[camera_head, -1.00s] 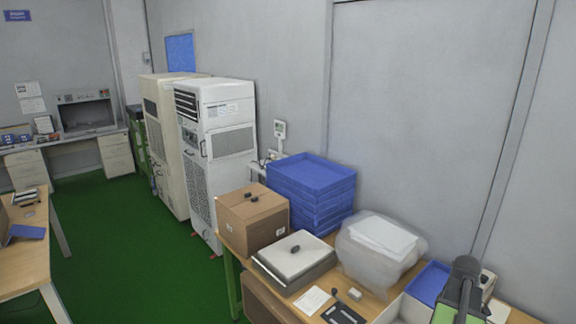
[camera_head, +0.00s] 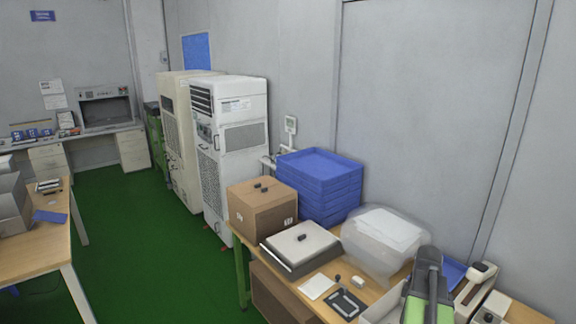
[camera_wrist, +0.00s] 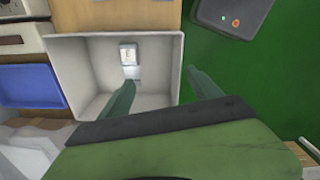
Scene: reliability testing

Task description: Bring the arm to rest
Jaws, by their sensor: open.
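My arm (camera_head: 428,290), green and black, shows at the lower right of the head view, above the right end of the wooden table (camera_head: 525,312). My gripper (camera_wrist: 162,82) shows in the wrist view as two green fingers spread wide apart, with nothing between them. The left finger overlaps a white open box (camera_wrist: 75,75); the right finger is over the green floor beside it. A small pale item (camera_wrist: 128,54) lies inside the box. The fingertips are not clearly visible in the head view.
On the table stand stacked blue trays (camera_head: 318,170), a cardboard box (camera_head: 262,212), a grey-white case (camera_head: 300,246) and a translucent bag-like bin (camera_head: 380,250). A wall is close behind. A dark grey bin (camera_wrist: 232,16) is at the wrist view's top right. Green floor (camera_head: 165,270) is clear to the left.

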